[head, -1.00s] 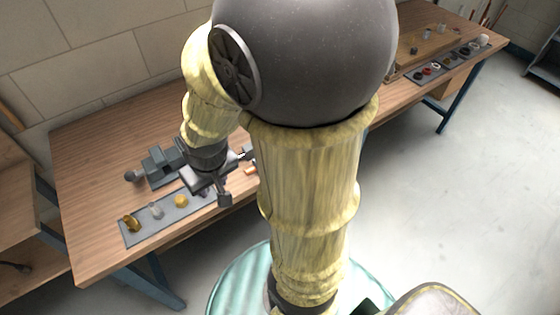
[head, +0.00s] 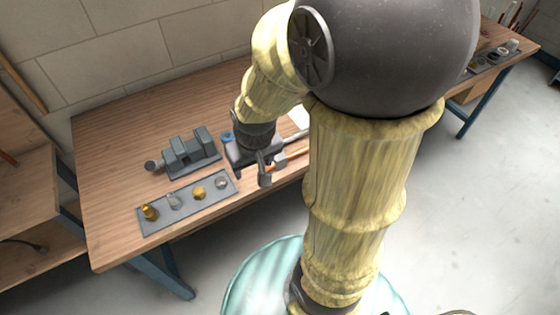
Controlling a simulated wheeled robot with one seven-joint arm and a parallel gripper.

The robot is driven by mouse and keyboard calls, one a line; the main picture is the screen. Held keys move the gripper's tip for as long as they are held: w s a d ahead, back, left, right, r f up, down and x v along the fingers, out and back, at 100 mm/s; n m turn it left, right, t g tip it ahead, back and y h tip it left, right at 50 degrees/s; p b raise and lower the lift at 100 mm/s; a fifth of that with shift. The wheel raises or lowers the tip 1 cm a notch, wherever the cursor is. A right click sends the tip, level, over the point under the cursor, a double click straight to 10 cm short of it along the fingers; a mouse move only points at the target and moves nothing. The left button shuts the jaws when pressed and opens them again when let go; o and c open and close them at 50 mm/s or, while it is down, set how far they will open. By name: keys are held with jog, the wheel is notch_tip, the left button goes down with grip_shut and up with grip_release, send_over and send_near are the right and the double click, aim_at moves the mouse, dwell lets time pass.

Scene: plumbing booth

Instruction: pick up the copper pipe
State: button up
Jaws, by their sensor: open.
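The copper pipe (head: 296,153) shows as a short orange length on the workbench (head: 110,165), close to its front edge. My arm hides its right part. My gripper (head: 266,171) is open and points down at the left end of the pipe. A finger overlaps that end in the picture. I cannot tell whether the gripper touches the pipe or how high it is above it.
A grey vise (head: 190,155) stands left of my gripper. A grey mat (head: 156,226) in front of it holds several brass and grey fittings. A blue ring (head: 227,137) lies behind my gripper. The left of the bench is clear.

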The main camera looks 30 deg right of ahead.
jog(key=w+d+g, duration=0.1)
jog(key=w+d, duration=0.5)
jog(key=w, duration=0.1)
jog(key=g, duration=0.2)
send_over(279, 161)
jog(key=w+d, duration=0.2)
jog(key=shift+w+a+r, duration=0.1)
jog(key=shift+r, duration=0.25)
notch_tip(279, 161, down, 12)
jog(key=shift+f+p, duration=0.15)
jog(key=shift+p, duration=0.3)
jog(key=shift+a+f, duration=0.1)
